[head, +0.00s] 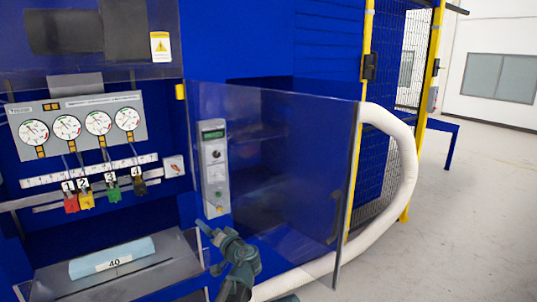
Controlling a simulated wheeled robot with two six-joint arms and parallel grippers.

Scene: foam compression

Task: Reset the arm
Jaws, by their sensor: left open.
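My left gripper (211,247) is in the lower middle of the head view, with its dark grey arm coming up from the bottom edge. Its fingers are apart, point left, and hold nothing that I can see. It is in front of the blue machine, right of the grey tray and below the control panel. My right gripper is not in view.
A blue foam block (112,257) marked 40 lies on the grey tray (175,268). Gauges (82,124) and coloured, numbered valves (105,192) are above. A transparent door (290,180) stands open beside a control panel (214,168). A white hose (408,165) curves behind it.

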